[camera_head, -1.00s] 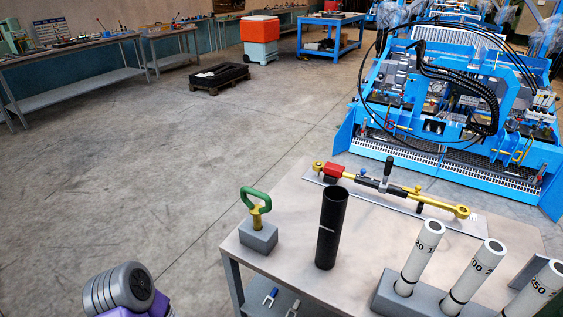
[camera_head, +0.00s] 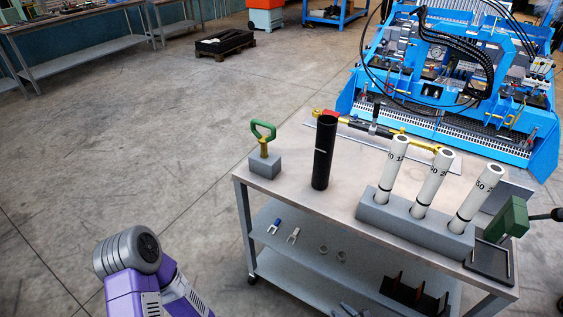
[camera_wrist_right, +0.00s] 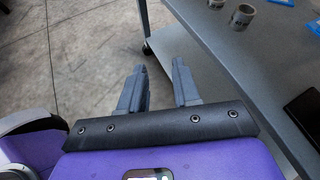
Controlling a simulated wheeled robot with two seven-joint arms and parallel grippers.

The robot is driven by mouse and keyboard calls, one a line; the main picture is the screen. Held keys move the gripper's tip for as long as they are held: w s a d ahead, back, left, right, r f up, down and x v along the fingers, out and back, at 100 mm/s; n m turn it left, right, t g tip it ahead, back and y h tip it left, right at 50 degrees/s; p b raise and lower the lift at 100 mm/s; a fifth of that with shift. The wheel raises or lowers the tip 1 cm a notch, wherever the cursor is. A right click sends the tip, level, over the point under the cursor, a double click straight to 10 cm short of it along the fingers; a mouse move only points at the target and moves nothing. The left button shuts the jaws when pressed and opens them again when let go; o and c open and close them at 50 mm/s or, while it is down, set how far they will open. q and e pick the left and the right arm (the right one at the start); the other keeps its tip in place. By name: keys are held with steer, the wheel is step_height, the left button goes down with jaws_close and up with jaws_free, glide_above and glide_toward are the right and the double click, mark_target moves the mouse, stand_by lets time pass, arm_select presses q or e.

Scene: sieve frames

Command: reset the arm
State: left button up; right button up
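My right gripper (camera_head: 355,311) shows only by its grey fingertips at the bottom edge of the head view, in front of the table's lower shelf (camera_head: 300,262). In the right wrist view my right gripper (camera_wrist_right: 160,70) has its two fingers apart with nothing between them. The floor and the shelf edge lie beyond it. A purple arm link of mine (camera_head: 130,290) with a grey ribbed joint stands at the lower left of the head view. My left gripper is out of the picture.
The tabletop holds a green-handled piece (camera_head: 264,145) in a grey block, a black tube (camera_head: 323,153), white tubes (camera_head: 433,180) in a grey rack and a green block (camera_head: 507,218). Rings (camera_head: 340,255) lie on the shelf. Floor left of the table is clear.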

steer(key=s+a+n+g+y+p, duration=0.1)
steer(key=s+a+n+g, duration=0.25)
steer(key=a+n, duration=0.2)
steer(key=s+a+n+g+y, duration=0.1)
steer(key=s+a+n+g, duration=0.3)
steer(key=a, duration=0.3)
steer(key=s+d+r+n+g+h+p, duration=0.1)
steer(key=s+r+n+h, duration=0.3)
steer(key=n, duration=1.1)
steer(key=shift+d+r+n+g+h+p, duration=0.4)
steer(key=shift+r+g+p, duration=0.25)
steer(key=shift+r+g, duration=0.15)
